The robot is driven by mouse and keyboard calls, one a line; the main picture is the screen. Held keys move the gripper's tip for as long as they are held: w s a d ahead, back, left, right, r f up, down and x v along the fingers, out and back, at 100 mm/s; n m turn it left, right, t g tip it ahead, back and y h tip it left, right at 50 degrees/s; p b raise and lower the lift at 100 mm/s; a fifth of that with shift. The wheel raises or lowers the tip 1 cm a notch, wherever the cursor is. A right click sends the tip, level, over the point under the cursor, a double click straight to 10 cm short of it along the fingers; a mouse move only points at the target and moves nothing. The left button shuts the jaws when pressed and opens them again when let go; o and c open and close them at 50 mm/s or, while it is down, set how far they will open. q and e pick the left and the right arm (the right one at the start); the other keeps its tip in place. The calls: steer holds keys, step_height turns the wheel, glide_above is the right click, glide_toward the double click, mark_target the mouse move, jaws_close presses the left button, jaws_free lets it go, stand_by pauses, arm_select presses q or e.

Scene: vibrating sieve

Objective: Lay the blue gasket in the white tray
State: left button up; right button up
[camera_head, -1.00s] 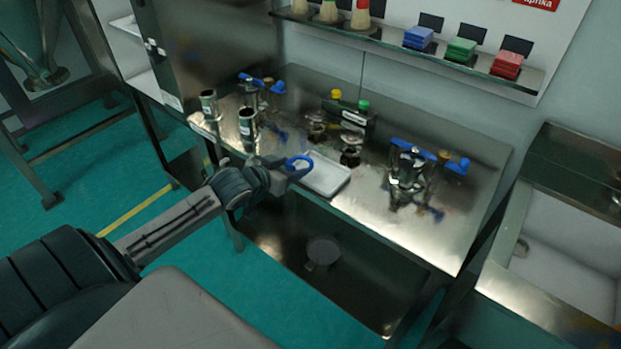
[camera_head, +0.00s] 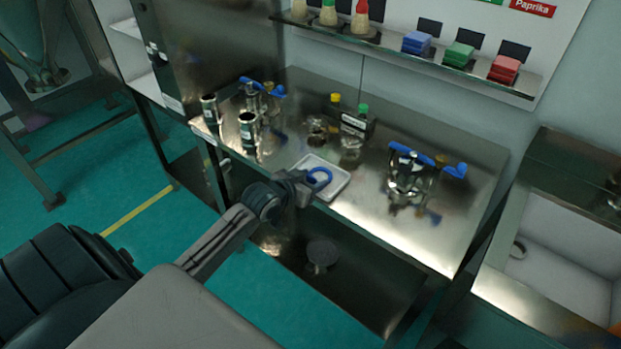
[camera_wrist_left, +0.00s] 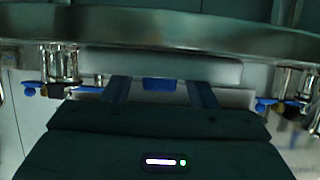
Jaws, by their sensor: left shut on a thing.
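The blue gasket (camera_head: 322,168) is a ring held at the tip of my left gripper (camera_head: 307,181). The gripper is shut on its near side. In the left wrist view the gasket (camera_wrist_left: 160,85) shows as a blue piece between the two fingers. The white tray (camera_head: 343,189) lies at the front edge of the steel table. In the head view the gasket overlaps the tray and appears to be over it; the height between them is hard to tell. The gripper covers the tray's near left part. My right gripper is not in view.
Two metal cylinders (camera_head: 248,130) stand left of the tray. A blue-handled clamp fixture (camera_head: 410,170) stands to the right, another at back left. A box with yellow and green buttons (camera_head: 353,124) is behind. A sink (camera_head: 570,240) is at far right.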

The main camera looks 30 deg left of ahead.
arm_select(q)
steer(key=o, duration=1)
steer(key=shift+c, duration=0.2)
steer(key=d+v, duration=0.1)
steer(key=v, duration=1.1)
steer(key=shift+a, duration=0.45)
